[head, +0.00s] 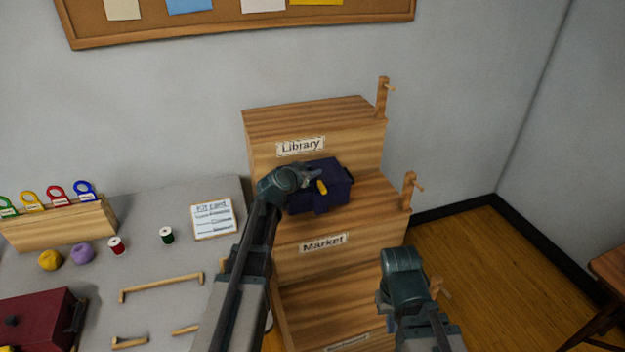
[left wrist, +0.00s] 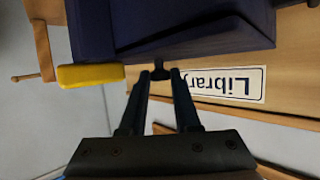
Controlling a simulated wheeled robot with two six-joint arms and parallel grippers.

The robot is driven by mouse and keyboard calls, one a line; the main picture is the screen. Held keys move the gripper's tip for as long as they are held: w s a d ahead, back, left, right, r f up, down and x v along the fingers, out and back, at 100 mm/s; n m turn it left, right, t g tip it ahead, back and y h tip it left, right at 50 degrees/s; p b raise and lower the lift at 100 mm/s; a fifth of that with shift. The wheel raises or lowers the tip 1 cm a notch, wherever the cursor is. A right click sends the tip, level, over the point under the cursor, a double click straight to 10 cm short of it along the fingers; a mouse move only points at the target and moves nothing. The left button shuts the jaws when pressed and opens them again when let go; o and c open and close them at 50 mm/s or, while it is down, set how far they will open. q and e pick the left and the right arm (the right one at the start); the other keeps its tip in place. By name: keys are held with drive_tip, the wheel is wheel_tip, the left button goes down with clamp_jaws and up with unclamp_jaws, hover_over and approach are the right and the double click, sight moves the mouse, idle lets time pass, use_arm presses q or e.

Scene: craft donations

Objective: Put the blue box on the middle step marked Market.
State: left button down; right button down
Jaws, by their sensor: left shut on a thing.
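The dark blue box (head: 335,187) is at the Market step, in front of the Library riser. I cannot tell whether its base touches the step. My left gripper (head: 312,174) is shut on the small dark knob of the box, which shows between the fingertips in the left wrist view (left wrist: 160,71). A yellow tab (left wrist: 90,76) sticks out beside the knob. The middle step carries a Market label (head: 323,243). The box fills the top of the left wrist view (left wrist: 170,25). My right arm is at the lower right of the head view, its fingers hidden.
The Library step (head: 310,118) rises behind the box, and a lower step (head: 335,290) is in front. Wooden pegs (head: 409,190) stand along the right side. A grey table (head: 165,205) at left holds spools, yarn, a sign and a red box (head: 40,318).

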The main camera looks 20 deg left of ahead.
use_arm(q)
drive_tip(key=shift+w, duration=0.1)
drive_tip(key=shift+w, duration=0.3)
drive_tip(key=f+b, duration=0.3)
drive_tip(key=shift+w+f+b, duration=0.25)
drive_tip(key=shift+f+b, duration=0.05)
drive_tip(key=shift+f, duration=0.25)
drive_tip(key=c, duration=0.6)
unclamp_jaws()
drive_tip(key=shift+r, duration=0.1)
drive_tip(key=shift+r, duration=0.1)
